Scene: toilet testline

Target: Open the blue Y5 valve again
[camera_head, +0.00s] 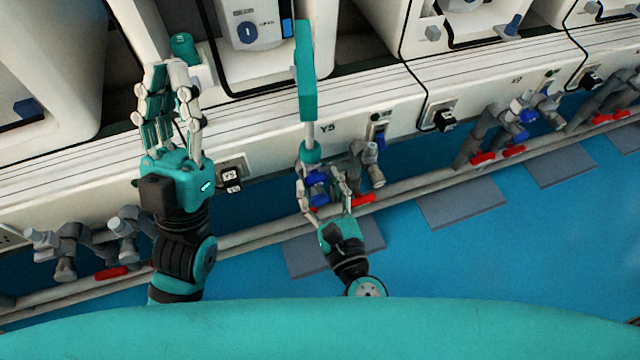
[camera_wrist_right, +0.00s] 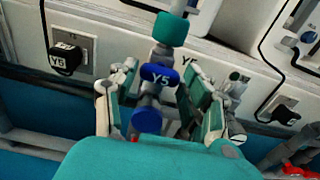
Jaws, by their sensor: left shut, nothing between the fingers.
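In the head view the blue valve (camera_head: 317,178) shows low on the white bench front, partly hidden by my right fingers. My right gripper (camera_head: 324,186) is around it. In the wrist view my right gripper's (camera_wrist_right: 162,88) fingers are apart on either side of the handle, with gaps showing. A second blue round part (camera_wrist_right: 147,121) lies just below the handle. My left gripper (camera_head: 168,76) is shut and empty, raised over the bench at the left.
A black plug (camera_head: 230,180) sits in a socket left of the valve. A grey pipe (camera_head: 400,183) with red levers (camera_head: 484,158) runs along the bench front. Other blue valves (camera_head: 527,117) are at the right. White toilets (camera_head: 255,40) stand on the bench. The blue floor (camera_head: 480,250) is open.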

